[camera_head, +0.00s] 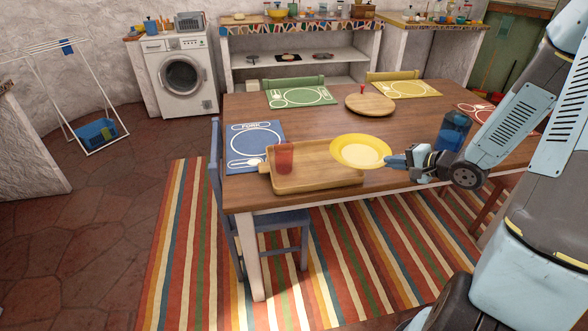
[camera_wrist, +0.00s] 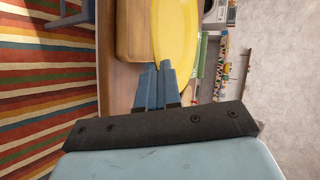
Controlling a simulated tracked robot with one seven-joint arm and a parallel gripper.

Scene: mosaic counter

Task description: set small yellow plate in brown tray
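The small yellow plate (camera_head: 361,150) is held by its right rim in my gripper (camera_head: 395,163), roughly level. In the head view it overlaps the right end of the brown tray (camera_head: 315,186) and appears to be above it; the exact height cannot be told. The tray lies near the table's front edge, with a red cup (camera_head: 285,158) standing in its left part. In the wrist view, the fingers of my gripper (camera_wrist: 158,76) are close together at the edge of the plate (camera_wrist: 174,35). Part of the tray (camera_wrist: 132,30) shows beside the plate.
A round wooden board (camera_head: 370,105) sits behind the plate. A blue container (camera_head: 453,131) stands right, close to my arm. A blue chair (camera_head: 270,232) is at the table's front left. Bare table shows behind the tray.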

